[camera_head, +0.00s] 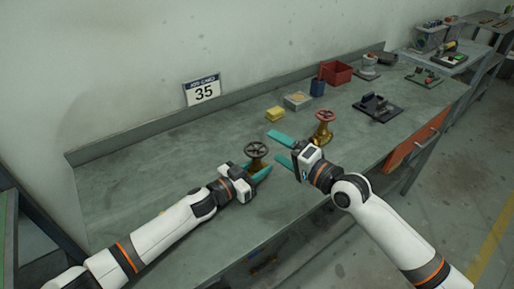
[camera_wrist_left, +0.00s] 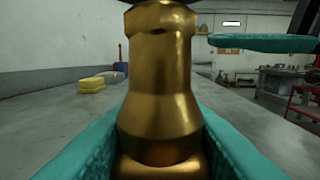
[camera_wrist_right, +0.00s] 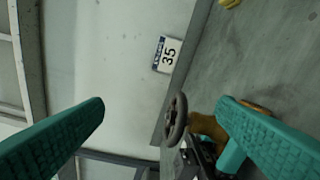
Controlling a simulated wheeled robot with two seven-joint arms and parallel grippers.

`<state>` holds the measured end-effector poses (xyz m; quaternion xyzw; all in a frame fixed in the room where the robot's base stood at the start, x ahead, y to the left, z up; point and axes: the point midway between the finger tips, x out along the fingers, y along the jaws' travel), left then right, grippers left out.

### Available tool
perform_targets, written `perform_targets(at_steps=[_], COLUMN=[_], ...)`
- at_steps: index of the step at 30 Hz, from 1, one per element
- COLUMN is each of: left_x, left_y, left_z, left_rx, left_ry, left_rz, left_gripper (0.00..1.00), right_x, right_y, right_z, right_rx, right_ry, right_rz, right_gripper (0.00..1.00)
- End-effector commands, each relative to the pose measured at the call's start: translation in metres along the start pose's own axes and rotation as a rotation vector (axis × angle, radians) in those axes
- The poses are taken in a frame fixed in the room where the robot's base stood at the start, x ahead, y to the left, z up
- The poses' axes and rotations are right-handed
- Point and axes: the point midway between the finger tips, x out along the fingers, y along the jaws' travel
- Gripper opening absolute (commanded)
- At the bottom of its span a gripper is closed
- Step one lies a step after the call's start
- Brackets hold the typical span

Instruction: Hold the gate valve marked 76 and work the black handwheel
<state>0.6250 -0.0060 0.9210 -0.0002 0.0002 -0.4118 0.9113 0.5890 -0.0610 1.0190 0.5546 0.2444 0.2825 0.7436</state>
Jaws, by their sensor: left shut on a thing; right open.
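The gate valve with the black handwheel (camera_head: 257,149) has a brass body and stands upright on the bench. My left gripper (camera_head: 260,169) is shut on its brass body, which fills the middle of the left wrist view (camera_wrist_left: 160,85). The handwheel shows in the right wrist view (camera_wrist_right: 177,118), with the brass body (camera_wrist_right: 207,127) partly hidden behind a finger. My right gripper (camera_head: 276,147) is open and empty, to the right of the handwheel, its fingers pointing left towards it. No marking 76 is legible.
A second brass valve with a red handwheel (camera_head: 325,117) stands right of my right gripper. A yellow sponge (camera_head: 275,114), a grey box (camera_head: 297,101), a red bin (camera_head: 336,73) and a black fixture (camera_head: 377,106) lie further back. A wall sign (camera_head: 202,90) reads 35. The bench's left part is clear.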

Motion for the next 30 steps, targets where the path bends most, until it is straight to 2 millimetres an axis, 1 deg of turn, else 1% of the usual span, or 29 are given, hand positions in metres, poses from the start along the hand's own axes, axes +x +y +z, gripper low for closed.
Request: perform_targets(at_steps=[1, 3, 6, 9, 12, 14, 16, 19, 30], left_x=[0.0, 0.0, 0.0, 0.0, 0.0, 0.0, 0.0, 0.0, 0.0], left_y=[0.0, 0.0, 0.0, 0.0, 0.0, 0.0, 0.0, 0.0, 0.0], left_z=[0.001, 0.001, 0.001, 0.001, 0.001, 0.0, 0.001, 0.001, 0.001], left_rx=[0.0, 0.0, 0.0, 0.0, 0.0, 0.0, 0.0, 0.0, 0.0], left_ry=[-0.001, -0.001, -0.001, -0.001, -0.001, -0.001, -0.001, -0.001, -0.001], left_rz=[0.001, 0.001, 0.001, 0.0, 0.0, 0.0, 0.0, 0.0, 0.0], left_gripper=[0.0, 0.0, 0.0, 0.0, 0.0, 0.0, 0.0, 0.0, 0.0], right_x=[-0.004, -0.011, -0.024, -0.036, -0.044, -0.046, -0.044, -0.032, 0.039], right_y=[-0.001, -0.004, -0.009, -0.016, -0.02, -0.021, -0.021, -0.02, -0.013], right_z=[0.002, 0.0, -0.004, -0.007, -0.011, -0.011, -0.013, -0.015, -0.024], right_rx=[-0.217, -0.504, -0.842, -1.083, -1.228, -1.276, -1.303, -1.308, -1.305], right_ry=[0.002, 0.007, 0.021, 0.035, 0.045, 0.048, 0.049, 0.048, 0.049], right_rz=[0.008, 0.033, 0.072, 0.109, 0.137, 0.147, 0.155, 0.158, 0.156], right_gripper=[0.8, 0.8, 0.8, 0.8, 0.8, 0.8, 0.8, 0.8, 0.8])
